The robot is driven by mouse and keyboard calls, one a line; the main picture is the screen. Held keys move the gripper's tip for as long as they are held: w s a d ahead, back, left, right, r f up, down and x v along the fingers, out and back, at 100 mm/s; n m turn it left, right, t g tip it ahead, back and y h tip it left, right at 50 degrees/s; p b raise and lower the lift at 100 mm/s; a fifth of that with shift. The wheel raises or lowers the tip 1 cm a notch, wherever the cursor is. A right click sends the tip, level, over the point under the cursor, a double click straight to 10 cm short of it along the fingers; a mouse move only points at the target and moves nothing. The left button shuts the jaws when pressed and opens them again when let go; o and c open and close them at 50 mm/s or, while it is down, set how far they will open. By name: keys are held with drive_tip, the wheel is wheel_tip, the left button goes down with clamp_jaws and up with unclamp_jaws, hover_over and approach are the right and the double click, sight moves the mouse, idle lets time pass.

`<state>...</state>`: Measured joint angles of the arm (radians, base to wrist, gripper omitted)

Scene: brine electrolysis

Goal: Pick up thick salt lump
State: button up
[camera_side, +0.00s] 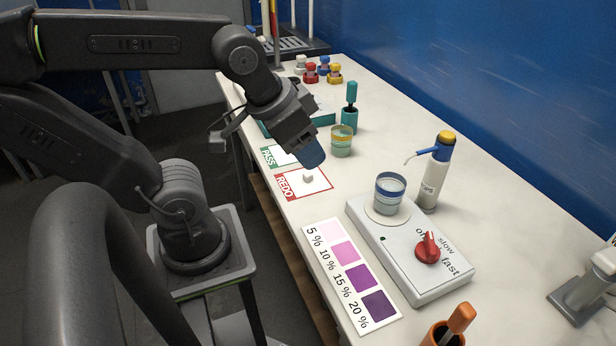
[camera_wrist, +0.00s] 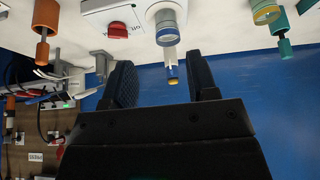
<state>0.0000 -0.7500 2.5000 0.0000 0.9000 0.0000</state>
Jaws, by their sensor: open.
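A small white lump (camera_side: 308,178), which looks like the salt lump, lies on the white area of the card marked REDO (camera_side: 290,186) in the side view. My gripper (camera_side: 314,158) is just above it and tilted, apparently without touching it. In the wrist view my gripper's two dark fingers (camera_wrist: 162,82) are spread apart with nothing held between them. The lump does not show in the wrist view.
The PASS card (camera_side: 280,156) lies behind. A colour chart (camera_side: 345,270) lies in front.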

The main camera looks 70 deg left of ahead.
drive_tip(key=m+g+y, duration=0.2)
drive_tip(key=m+g, duration=0.4)
drive_tip(key=m, duration=1)
hover_over(308, 174)
drive_tip(key=f, duration=1.8)
drive_tip(key=shift+w+d, duration=0.15)
drive_tip(key=shift+d, duration=0.05)
drive_tip(key=shift+a+f, duration=0.2)
drive_tip(key=shift+f, duration=2.5)
drive_tip(key=shift+c, duration=0.3)
clamp_jaws()
drive_tip(key=shift+r, duration=0.15)
